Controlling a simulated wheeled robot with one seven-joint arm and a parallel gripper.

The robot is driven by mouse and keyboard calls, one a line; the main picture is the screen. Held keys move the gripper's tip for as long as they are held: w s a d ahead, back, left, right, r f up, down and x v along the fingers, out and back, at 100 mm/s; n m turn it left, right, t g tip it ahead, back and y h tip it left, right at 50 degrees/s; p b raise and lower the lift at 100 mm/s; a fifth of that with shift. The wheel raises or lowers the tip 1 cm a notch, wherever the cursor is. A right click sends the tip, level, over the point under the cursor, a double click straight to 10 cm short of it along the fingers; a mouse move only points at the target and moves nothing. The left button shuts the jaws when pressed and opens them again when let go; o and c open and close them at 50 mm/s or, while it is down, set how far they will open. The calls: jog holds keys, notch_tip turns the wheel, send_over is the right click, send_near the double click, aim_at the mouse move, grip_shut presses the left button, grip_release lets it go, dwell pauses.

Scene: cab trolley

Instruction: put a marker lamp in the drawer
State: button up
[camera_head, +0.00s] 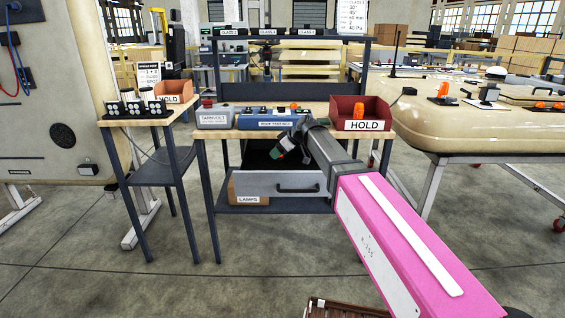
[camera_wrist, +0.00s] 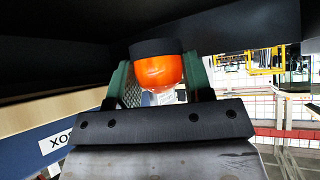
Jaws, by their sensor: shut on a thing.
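A marker lamp (camera_wrist: 158,70) with an orange dome and a black base is held between the green fingers of my gripper (camera_wrist: 160,82) in the wrist view. The dome points toward the palm and the black base faces away. In the head view my gripper (camera_head: 278,151) is below the front of the bench top, above the dark opening behind the grey drawer front (camera_head: 262,184). The drawer stands pulled out, with a black handle on its front. My arm covers its right end, and its inside is mostly hidden. The lamp is hard to make out in the head view.
A box labelled LAMPS (camera_head: 247,203) sits on the lower shelf below the drawer. On the bench top are a blue test box (camera_head: 265,122), a grey unit (camera_head: 214,119) and a red HOLD bin (camera_head: 362,113) with an orange lamp. A smaller stand (camera_head: 140,121) is at left.

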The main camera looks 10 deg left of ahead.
jog(key=w, duration=0.1)
jog(key=w+f, duration=0.1)
jog(key=w, duration=0.1)
jog(key=w+f, duration=0.1)
jog(key=shift+w+d+f, duration=0.15)
jog(key=shift+f, duration=2.15)
jog(key=shift+f, duration=0.1)
jog(key=o, duration=0.9)
jog(key=v, duration=1.2)
